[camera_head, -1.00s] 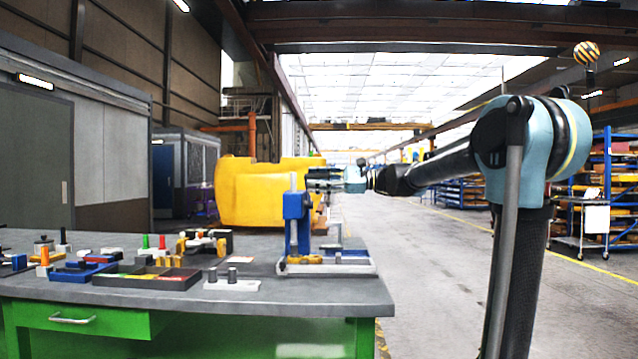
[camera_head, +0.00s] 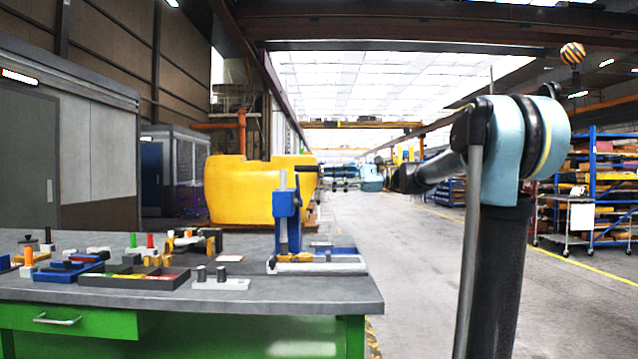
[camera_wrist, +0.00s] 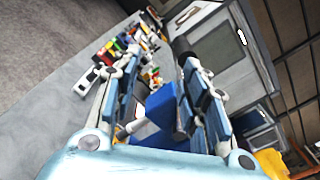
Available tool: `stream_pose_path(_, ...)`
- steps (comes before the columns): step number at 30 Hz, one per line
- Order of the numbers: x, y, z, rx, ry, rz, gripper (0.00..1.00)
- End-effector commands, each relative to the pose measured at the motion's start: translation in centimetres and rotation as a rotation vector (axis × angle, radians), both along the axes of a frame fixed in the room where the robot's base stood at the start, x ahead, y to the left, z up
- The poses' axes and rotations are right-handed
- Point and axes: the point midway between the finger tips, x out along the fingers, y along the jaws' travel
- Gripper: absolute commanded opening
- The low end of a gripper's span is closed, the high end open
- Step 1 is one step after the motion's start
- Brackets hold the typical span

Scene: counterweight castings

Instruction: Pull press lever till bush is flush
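The press (camera_head: 287,204) stands at the right end of the bench, with a blue head on an upright column and a pale base. A dark bar (camera_head: 308,168), apparently its lever, reaches right from near the column top toward my gripper (camera_head: 325,178). In the wrist view my gripper (camera_wrist: 158,75) has its two fingers spread apart. The blue press head (camera_wrist: 162,104) shows between and beyond them, and a dark bar end (camera_wrist: 181,47) lies near the right fingertip. I cannot tell whether they touch. The bush cannot be made out; a yellow part (camera_head: 297,257) sits at the press foot.
The grey bench (camera_head: 290,292) carries a dark tray (camera_head: 130,278), a blue tray (camera_head: 65,272), a white block with two grey pins (camera_head: 220,284) and several small coloured parts at left. A yellow casting (camera_head: 240,190) stands behind. The floor right of the bench is clear.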

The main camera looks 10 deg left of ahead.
Motion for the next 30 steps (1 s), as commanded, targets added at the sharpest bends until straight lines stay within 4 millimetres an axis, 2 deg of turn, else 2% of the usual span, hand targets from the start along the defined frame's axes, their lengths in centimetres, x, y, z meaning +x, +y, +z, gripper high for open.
stream_pose_path(3, 0.1, -1.6, 0.1, 0.001, -0.001, 0.001, 0.4)
stream_pose_path(9, 0.2, -3.3, 0.1, 0.001, -0.001, 0.005, 0.4)
stream_pose_path(26, 0.2, -3.7, 0.1, 0.002, -0.002, 0.008, 0.4)
stream_pose_path(30, -0.7, -3.7, -1.0, -0.031, -0.021, 0.001, 0.4)
